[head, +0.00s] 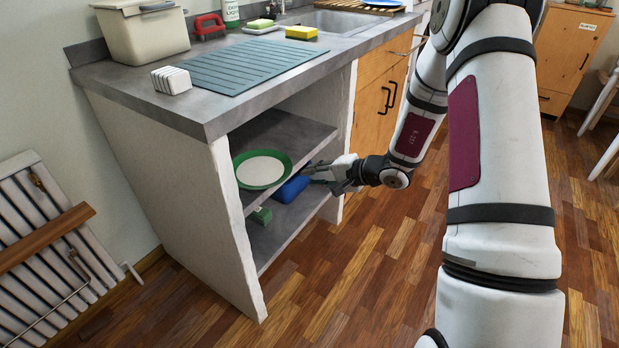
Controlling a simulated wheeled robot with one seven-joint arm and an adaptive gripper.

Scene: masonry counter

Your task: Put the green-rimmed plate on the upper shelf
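The green-rimmed plate (262,169), with a pale centre, lies face up on the upper shelf (283,132) inside the open front of the counter. It sits close to the shelf's front edge. My gripper (314,175) is just to the right of the plate, outside the shelf opening. Its dark fingers point left and look spread, with nothing seen between them. A gap shows between the fingers and the plate. The gripper is small in this view.
A blue object (290,189) and a small green item (261,215) are on the lower shelf (275,236). A stone side wall (185,190) bounds the shelves on the left. The grey countertop (240,100) above holds a ribbed mat (241,66), sponges and a bin.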

